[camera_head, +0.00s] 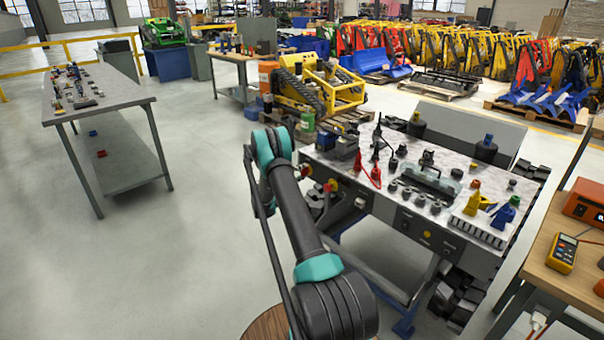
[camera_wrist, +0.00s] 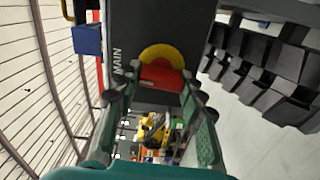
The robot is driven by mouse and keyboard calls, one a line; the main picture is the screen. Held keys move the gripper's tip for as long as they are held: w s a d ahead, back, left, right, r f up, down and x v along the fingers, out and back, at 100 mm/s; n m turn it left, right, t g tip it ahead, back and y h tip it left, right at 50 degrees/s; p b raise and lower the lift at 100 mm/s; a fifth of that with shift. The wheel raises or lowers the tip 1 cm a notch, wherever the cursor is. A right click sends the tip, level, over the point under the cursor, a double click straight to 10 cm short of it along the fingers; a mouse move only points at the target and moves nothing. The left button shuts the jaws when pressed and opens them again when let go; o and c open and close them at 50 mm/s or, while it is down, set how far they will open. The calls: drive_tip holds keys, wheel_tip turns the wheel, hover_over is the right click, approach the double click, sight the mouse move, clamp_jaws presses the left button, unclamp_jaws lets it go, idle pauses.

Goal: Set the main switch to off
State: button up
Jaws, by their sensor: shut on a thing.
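The main switch has a yellow round plate (camera_wrist: 158,54) and a red handle (camera_wrist: 164,76) on a dark panel marked MAIN (camera_wrist: 117,62) in the wrist view. In the head view its red and yellow parts (camera_head: 331,185) show on the left end of the workbench front. My gripper (camera_wrist: 155,92) has its two fingers on either side of the red handle and is shut on it. In the head view my gripper (camera_head: 317,203) is at the switch, partly hidden and small. I cannot tell which setting the handle points to.
The workbench (camera_head: 462,180) carries black fittings, red probes and yellow and blue bottles. A wooden table (camera_head: 560,270) with a yellow meter (camera_head: 562,254) stands at right. A grey table (camera_head: 110,97) stands at left. Black bins (camera_wrist: 262,75) show beside the panel.

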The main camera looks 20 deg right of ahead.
drive_tip(key=shift+a+n, duration=0.1)
drive_tip(key=shift+n, duration=0.3)
drive_tip(key=o, duration=1.2)
drive_tip(key=shift+c, duration=0.2)
drive_tip(key=v, duration=1.2)
drive_tip(key=shift+r, duration=0.15)
